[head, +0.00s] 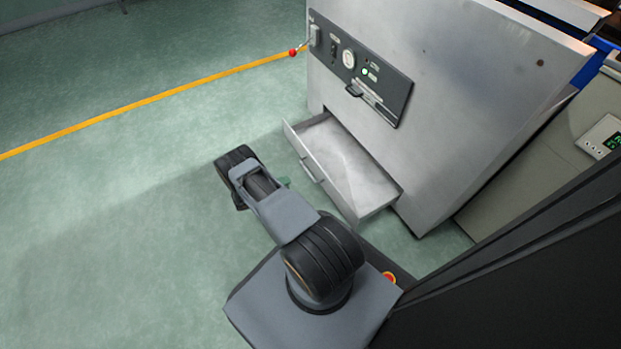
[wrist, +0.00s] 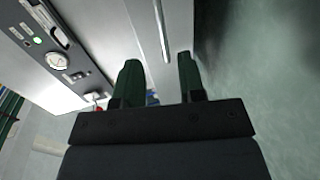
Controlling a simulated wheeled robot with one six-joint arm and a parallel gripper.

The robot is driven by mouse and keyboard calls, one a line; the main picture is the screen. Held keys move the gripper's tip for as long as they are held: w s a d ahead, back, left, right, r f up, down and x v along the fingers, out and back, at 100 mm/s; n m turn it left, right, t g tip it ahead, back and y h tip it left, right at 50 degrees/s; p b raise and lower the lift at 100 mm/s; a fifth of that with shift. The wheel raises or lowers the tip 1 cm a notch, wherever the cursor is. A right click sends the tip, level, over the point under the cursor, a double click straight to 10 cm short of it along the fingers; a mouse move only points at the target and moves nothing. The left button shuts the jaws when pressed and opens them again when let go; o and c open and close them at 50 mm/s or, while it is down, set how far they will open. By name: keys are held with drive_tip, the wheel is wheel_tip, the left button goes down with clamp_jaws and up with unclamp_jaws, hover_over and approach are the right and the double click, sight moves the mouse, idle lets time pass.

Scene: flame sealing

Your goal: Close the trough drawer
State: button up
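The trough drawer (head: 352,171) is a shallow metal drawer at the bottom of the grey machine in the head view. It stands pulled out, with whitish material inside. Its front has a bar handle (head: 311,171), which also shows in the wrist view (wrist: 162,32). In the wrist view my gripper (wrist: 157,70) has two green fingers held apart, with the drawer front and handle beyond them. Nothing is seen between the fingers. In the head view my arm hides most of the gripper, with a bit of green showing close to the drawer front.
The machine (head: 450,80) has a dark control panel (head: 365,75) above the drawer and a lever with a red knob (head: 293,53) at its left. A yellow line (head: 150,99) crosses the open green floor at left. A beige unit with a display (head: 603,137) stands at right.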

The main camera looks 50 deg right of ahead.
sight(310, 175)
drive_tip(key=b+x, duration=0.3)
drive_tip(key=x, duration=0.9)
drive_tip(key=shift+d, duration=0.1)
clamp_jaws()
